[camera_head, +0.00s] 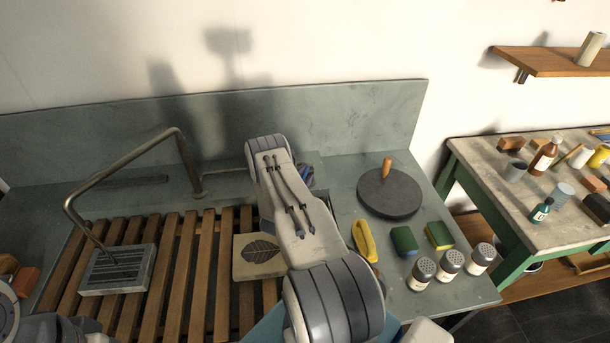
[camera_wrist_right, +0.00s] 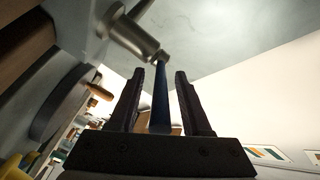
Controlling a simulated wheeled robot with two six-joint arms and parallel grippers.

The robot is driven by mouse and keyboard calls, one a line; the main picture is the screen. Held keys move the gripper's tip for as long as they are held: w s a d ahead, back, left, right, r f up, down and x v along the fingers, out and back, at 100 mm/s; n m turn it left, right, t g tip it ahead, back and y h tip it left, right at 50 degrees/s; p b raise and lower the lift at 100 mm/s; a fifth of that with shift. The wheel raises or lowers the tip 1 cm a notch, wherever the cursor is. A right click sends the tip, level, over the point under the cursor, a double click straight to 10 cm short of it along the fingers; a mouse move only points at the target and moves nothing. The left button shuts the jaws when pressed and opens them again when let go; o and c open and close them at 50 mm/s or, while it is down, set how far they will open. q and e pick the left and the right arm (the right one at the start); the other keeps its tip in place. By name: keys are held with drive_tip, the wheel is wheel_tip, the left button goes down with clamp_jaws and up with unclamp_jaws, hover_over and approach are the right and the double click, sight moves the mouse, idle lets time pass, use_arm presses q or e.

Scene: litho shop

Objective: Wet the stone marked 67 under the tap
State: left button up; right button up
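A grey stone (camera_head: 118,270) with dark lines on its face lies on the wooden slats at the left; no number is legible. The bent brass tap pipe (camera_head: 125,160) ends above it, and I see no water stream. A paler stone with a leaf picture (camera_head: 258,270) lies further right. My right arm reaches to the back of the sink and mostly hides its gripper in the head view. In the right wrist view my right gripper (camera_wrist_right: 160,95) is open. A blue lever (camera_wrist_right: 160,105) stands between its fingers, below a metal valve body (camera_wrist_right: 133,35), with gaps on both sides.
A cluttered table (camera_head: 480,170) stands at the right. Part of my left arm shows at the lower left.

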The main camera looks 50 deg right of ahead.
clamp_jaws()
idle(1.3)
